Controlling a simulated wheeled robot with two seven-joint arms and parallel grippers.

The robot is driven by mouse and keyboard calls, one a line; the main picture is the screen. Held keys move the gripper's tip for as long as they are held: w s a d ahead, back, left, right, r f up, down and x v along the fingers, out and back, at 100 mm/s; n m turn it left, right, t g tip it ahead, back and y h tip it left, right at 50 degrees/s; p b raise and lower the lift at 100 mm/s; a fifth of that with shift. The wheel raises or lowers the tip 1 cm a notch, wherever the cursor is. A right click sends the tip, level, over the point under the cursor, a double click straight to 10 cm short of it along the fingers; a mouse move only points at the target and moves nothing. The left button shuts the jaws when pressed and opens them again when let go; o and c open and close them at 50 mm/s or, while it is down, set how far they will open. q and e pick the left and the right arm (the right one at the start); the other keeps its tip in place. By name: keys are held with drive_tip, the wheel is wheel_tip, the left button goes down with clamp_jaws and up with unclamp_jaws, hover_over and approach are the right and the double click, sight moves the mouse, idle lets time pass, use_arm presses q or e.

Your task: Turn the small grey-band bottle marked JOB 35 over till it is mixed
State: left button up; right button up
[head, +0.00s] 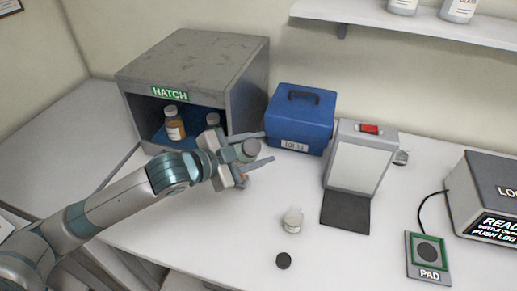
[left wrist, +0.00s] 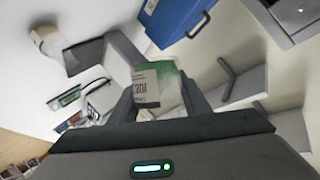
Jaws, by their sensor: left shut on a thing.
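My left gripper (head: 248,153) is in front of the hatch and the blue box, shut on a small bottle (head: 247,149). In the head view only a rounded grey part of the bottle shows between the fingers. In the left wrist view the bottle (left wrist: 157,88) sits between the two fingers, with a pale label, dark print and green at one end. The print is too blurred to read in full, and how far the bottle is tilted is hard to tell. My right gripper is not in view.
A blue box (head: 300,118) and a white-panelled stand (head: 358,165) are to the right. A small jar (head: 293,220), a black disc (head: 284,260) and the pad (head: 428,252) are on the table.

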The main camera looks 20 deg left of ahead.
use_arm(q)
drive_tip(key=m+t+b, duration=0.1)
drive_tip(key=m, duration=0.1)
drive_tip(key=m+t+b, duration=0.1)
drive_tip(key=m+b, duration=0.1)
drive_tip(key=m, duration=0.1)
drive_tip(key=shift+t+y, duration=0.4)
drive_tip(key=m+t+b, duration=0.1)
drive_tip(key=m+b, duration=0.1)
drive_tip(key=m, duration=0.1)
drive_tip(key=m+t+h+b, duration=0.1)
drive_tip(key=m+b, duration=0.2)
idle(0.4)
